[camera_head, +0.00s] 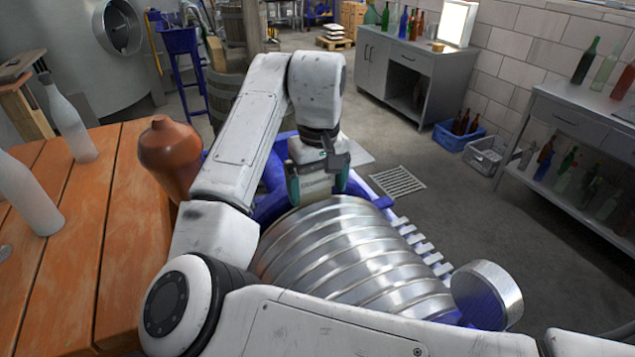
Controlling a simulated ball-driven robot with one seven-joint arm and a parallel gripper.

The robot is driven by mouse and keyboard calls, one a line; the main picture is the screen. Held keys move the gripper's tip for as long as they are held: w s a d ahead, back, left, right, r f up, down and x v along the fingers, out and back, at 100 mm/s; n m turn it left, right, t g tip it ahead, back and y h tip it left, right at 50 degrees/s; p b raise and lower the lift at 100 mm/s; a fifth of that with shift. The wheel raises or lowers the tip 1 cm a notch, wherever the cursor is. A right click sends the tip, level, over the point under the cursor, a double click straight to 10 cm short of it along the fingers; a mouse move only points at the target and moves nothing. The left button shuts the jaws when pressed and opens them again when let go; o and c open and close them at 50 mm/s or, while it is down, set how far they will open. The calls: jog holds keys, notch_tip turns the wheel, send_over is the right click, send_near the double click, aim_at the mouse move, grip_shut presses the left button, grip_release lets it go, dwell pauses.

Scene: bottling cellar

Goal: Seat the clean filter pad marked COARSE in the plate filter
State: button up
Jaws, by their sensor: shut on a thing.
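The plate filter (345,255) is a row of shiny round metal plates on a blue frame, in the middle of the head view. A separate round metal disc (487,293) stands at its right end. My gripper (318,188) points down at the far edge of the plates, with teal parts at its fingers. It is shut on a pale thing, mostly hidden between the fingers; I cannot tell what it is or read any mark on it. I cannot tell whether it touches the plates. No COARSE lettering is legible. My arm hides part of the filter's left and front.
A floor drain (398,182) lies beyond the filter. Grey cabinets (415,75) and a bottle shelf (570,115) stand at right.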

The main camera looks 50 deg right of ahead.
dwell(0.4)
jog(key=o, duration=0.8)
jog(key=shift+c, duration=0.2)
notch_tip(320, 180, up, 11)
jog(key=shift+s, duration=0.15)
jog(key=shift+a+f, duration=0.1)
jog(key=shift+f, duration=0.1)
